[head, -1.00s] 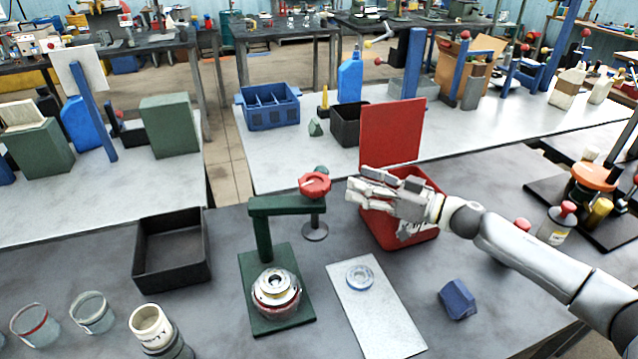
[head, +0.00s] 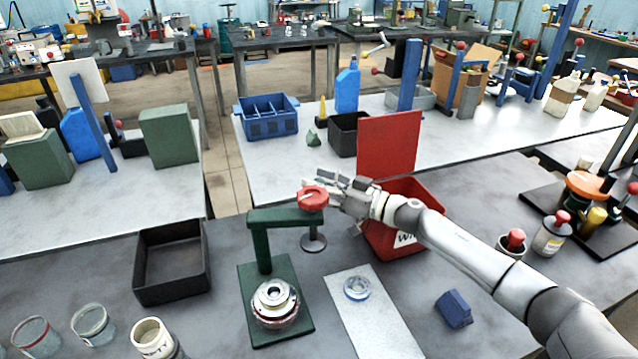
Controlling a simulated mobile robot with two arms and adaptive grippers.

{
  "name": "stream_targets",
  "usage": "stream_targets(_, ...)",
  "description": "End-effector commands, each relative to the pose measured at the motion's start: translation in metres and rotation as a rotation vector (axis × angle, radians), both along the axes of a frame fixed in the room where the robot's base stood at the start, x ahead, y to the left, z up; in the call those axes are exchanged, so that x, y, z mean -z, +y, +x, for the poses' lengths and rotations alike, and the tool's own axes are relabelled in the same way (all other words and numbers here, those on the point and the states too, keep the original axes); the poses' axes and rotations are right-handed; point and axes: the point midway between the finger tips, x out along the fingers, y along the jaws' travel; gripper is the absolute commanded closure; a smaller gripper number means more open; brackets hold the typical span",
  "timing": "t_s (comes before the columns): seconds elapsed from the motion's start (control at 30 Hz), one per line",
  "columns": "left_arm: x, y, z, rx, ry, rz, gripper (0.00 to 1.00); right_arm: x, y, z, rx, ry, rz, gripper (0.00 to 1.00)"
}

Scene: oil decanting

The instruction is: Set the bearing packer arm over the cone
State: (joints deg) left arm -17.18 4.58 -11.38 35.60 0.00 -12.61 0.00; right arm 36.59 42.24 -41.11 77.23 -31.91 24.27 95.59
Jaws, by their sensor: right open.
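The bearing packer has a green base (head: 257,268), a green post and a horizontal arm (head: 278,217) with a red knob (head: 313,197) at its right end. A round foot (head: 313,243) hangs below the knob. The cone (head: 275,298) sits on the front of the base, to the left of and nearer than the foot. The arm points right, off to the side of the cone. My right gripper (head: 318,194) is open at the right side of the knob; whether it touches the knob I cannot tell. My left gripper is not in view.
A red bin (head: 402,240) with a raised lid stands under my right forearm. A white sheet with a clear ring (head: 356,288) and a blue block (head: 454,309) lie to the right. A black tray (head: 171,262) and several jars stand left.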

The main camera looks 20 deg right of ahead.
Motion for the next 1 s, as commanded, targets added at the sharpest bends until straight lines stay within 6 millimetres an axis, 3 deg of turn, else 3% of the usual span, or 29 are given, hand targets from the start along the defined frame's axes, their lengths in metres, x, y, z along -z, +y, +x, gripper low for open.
stream_targets(0.23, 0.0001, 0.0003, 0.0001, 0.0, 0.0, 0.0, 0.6, 0.0003, 0.0002, 0.0002, 0.0, 0.0, 0.0, 0.47)
stream_targets(0.63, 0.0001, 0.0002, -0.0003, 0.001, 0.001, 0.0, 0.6, 0.0003, -0.0001, 0.0001, 0.0, 0.0, 0.0, 0.99)
stream_targets(1.0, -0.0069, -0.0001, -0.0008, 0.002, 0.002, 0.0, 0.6, -0.0013, 0.0012, -0.0009, 0.019, 0.001, 0.0, 1.0)
